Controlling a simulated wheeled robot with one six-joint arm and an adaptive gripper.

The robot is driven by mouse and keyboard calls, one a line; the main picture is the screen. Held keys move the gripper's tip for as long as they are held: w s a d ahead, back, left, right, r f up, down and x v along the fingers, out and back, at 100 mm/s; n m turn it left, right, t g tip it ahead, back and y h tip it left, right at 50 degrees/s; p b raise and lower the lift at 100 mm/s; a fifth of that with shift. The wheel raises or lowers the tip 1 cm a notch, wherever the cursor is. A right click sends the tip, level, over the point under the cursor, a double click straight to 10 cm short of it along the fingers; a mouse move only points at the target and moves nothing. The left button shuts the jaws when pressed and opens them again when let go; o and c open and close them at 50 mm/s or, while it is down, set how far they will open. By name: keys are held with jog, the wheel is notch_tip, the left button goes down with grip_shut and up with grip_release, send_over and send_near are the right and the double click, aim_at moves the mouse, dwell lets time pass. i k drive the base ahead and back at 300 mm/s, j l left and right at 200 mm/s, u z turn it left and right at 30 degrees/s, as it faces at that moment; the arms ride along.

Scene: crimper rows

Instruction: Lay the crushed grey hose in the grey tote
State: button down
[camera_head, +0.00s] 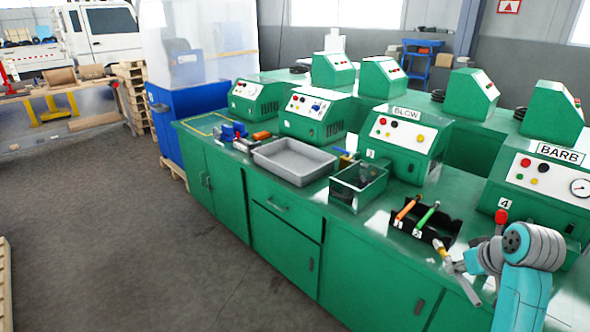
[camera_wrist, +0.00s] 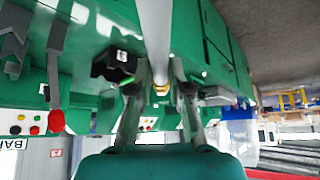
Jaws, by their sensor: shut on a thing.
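The grey hose (camera_wrist: 154,35) runs from between my gripper's fingers toward the top of the wrist view, with a brass-coloured fitting near the fingers. In the head view the hose (camera_head: 469,291) hangs tilted at the bench's front right. My gripper (camera_head: 457,267) is shut on it; in the wrist view the fingers (camera_wrist: 160,78) close on both sides of it. The crushed part cannot be made out. The grey tote (camera_head: 262,158) is a shallow open tray on the green bench, well left of my gripper, and looks empty.
Green machines, including BLOW (camera_head: 407,139) and BARB (camera_head: 540,182), line the bench behind. Blue and orange items (camera_head: 233,131) lie left of the tote.

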aim_at(293, 165)
jog(key=i+u, duration=0.15)
jog(key=u, duration=0.3)
jog(key=i+u, duration=0.1)
jog(key=u, duration=0.35)
jog(key=i+u, duration=0.15)
jog(key=u, duration=0.3)
jog(key=i+l, duration=0.25)
jog(key=i, duration=0.25)
jog(key=i+l, duration=0.2)
jog(key=i, duration=0.3)
jog(key=i+l, duration=0.25)
jog(key=i, duration=3.15)
jog(key=i+j+z, duration=0.1)
jog(key=i+z, duration=0.35)
jog(key=i+j+z, duration=0.2)
jog(key=z, duration=2.35)
